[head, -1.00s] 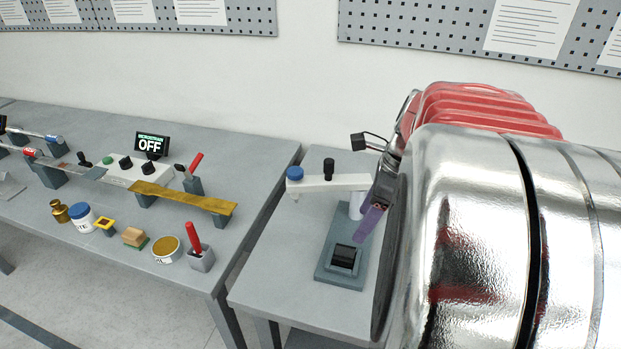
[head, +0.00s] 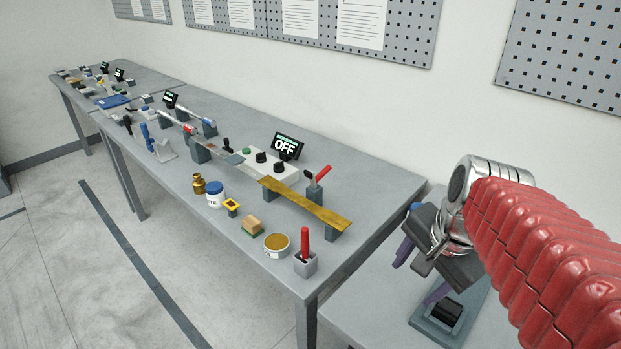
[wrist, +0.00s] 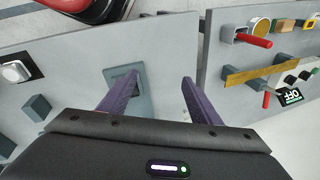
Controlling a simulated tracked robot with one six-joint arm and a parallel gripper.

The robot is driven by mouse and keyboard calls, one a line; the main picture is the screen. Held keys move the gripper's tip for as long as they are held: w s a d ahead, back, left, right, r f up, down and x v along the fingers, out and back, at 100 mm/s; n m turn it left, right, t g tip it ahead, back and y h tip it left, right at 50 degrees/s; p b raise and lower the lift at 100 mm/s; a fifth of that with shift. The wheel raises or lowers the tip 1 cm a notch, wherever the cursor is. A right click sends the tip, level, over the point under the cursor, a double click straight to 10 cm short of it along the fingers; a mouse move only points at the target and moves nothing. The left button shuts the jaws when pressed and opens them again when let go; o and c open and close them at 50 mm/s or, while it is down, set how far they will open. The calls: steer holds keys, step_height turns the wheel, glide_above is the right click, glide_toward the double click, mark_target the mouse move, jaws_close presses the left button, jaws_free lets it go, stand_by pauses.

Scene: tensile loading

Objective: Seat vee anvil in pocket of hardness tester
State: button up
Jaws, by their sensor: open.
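The hardness tester's grey-blue base (head: 428,328) stands on the near right bench, partly hidden by my arm. A dark block (head: 447,312), which looks like the vee anvil, sits on this base; I cannot tell whether it is fully seated in the pocket. My gripper (head: 420,270) is open, its purple fingers apart and pointing down close above the base. In the wrist view my gripper (wrist: 162,78) has nothing visible between its fingers. There the tester base (wrist: 122,74) lies by the left finger, which covers part of it. The tester's upper part is mostly hidden behind my gripper.
A long bench to the left holds a brass strip (head: 305,203), a red-handled tool in a grey holder (head: 305,263), a round tin (head: 277,246) and a display reading OFF (head: 287,146). Grey blocks (wrist: 38,107) stand on the tester's bench. A gap separates the benches.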

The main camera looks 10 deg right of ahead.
steer(key=s+a+n+t, duration=0.2)
steer(key=a+n, duration=0.8)
steer(key=n, duration=0.3)
steer(key=shift+s+a+r+n, duration=0.25)
steer(key=shift+s+r+n, duration=0.05)
steer(key=shift+s+r, duration=0.1)
